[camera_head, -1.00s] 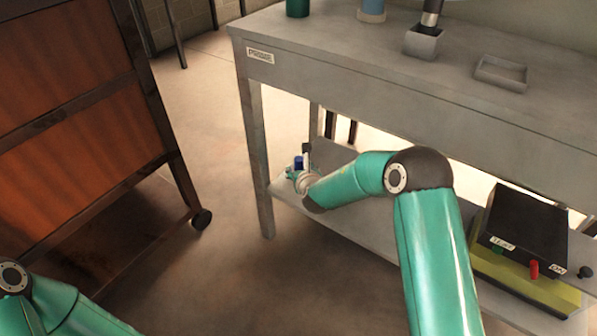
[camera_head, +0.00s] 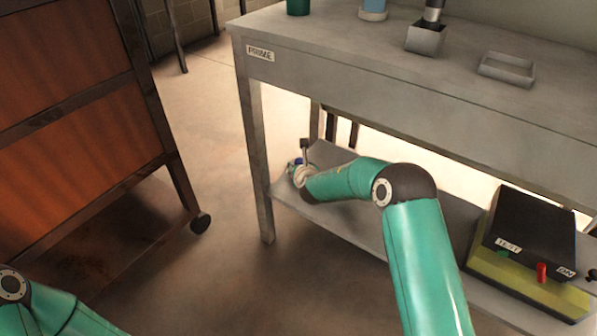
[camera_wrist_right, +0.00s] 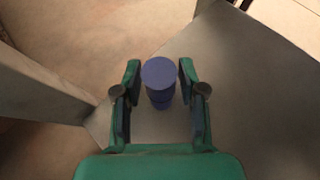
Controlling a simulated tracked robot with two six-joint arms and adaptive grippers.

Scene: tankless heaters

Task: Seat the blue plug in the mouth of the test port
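The blue plug (camera_wrist_right: 160,78) stands upright on the lower shelf in the right wrist view, a short cylinder with a flat round top. My right gripper (camera_wrist_right: 159,78) is open, with one finger on each side of the plug and a visible gap on both sides. In the head view, the right gripper (camera_head: 293,167) is at the left end of the shelf, and only a bit of blue shows there. A black box labelled TEST (camera_head: 524,232) sits on a yellow base at the shelf's right; I cannot make out a port mouth on it. My left gripper is out of view.
The grey bench (camera_head: 400,85) labelled PRIME overhangs the lower shelf (camera_head: 352,214). Its front left leg (camera_head: 259,165) stands close to my right gripper. A red knob (camera_head: 542,271) projects from the box's front. A brown wheeled rack (camera_head: 80,120) stands at left, with open floor between.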

